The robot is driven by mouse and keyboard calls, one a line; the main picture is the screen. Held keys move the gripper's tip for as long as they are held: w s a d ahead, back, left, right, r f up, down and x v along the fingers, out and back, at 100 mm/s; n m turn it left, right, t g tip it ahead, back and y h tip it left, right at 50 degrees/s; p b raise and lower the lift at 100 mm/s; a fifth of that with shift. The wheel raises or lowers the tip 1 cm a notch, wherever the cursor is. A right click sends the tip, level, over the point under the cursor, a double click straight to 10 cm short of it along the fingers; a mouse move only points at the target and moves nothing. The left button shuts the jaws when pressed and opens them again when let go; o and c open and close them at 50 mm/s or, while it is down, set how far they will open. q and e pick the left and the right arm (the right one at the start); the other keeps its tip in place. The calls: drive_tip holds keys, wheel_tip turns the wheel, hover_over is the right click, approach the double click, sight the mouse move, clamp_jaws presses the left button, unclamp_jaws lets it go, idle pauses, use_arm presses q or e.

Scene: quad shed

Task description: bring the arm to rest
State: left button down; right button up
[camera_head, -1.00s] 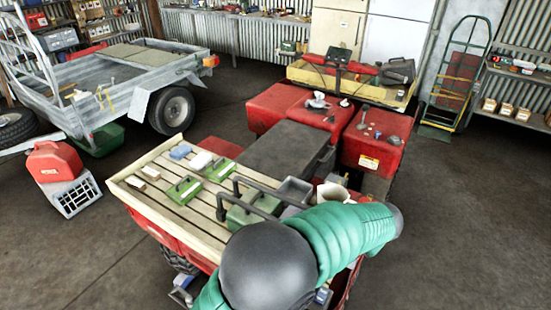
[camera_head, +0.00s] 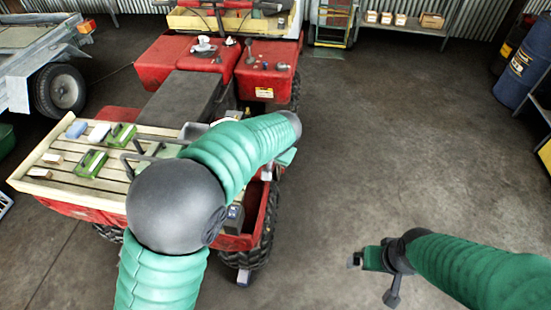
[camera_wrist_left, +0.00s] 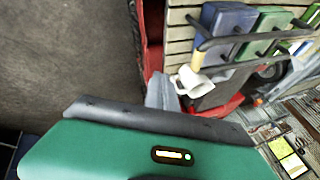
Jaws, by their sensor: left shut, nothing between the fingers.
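My left arm, in a green sleeve with a dark round joint, reaches over the near right corner of the slatted wooden rack (camera_head: 62,160) on the red quad. My left gripper (camera_head: 268,174) is small and partly hidden beside the quad's right side in the head view.
Green boxes (camera_head: 90,163), a blue block (camera_head: 76,130) and small blocks lie on the rack, with dark bars (camera_wrist_left: 240,62) near the mug. The quad's seat (camera_head: 180,97) is beyond. Blue drums (camera_head: 523,65) stand at right. The floor between is clear.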

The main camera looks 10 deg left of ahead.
use_arm(q)
drive_tip(key=s+a+f+n+h, duration=0.1)
drive_tip(key=s+a+f, duration=0.2)
drive_tip(key=s, duration=0.5)
drive_tip(key=s+a+f+n+g+h+b, duration=0.1)
drive_tip(key=s+a+f, duration=0.1)
drive_tip(key=s, duration=0.6)
drive_tip(key=s+a+f+n+g+h+b, duration=0.1)
drive_tip(key=s+a+f, duration=0.2)
drive_tip(key=s, duration=0.5)
drive_tip(key=shift+s+a+f, duration=0.2)
drive_tip(key=shift+a+f, duration=0.15)
drive_tip(key=shift+a, duration=0.3)
use_arm(e)
drive_tip(key=shift+s+a+f, duration=0.1)
drive_tip(key=shift+a+f, duration=0.2)
drive_tip(key=shift+f, duration=0.55)
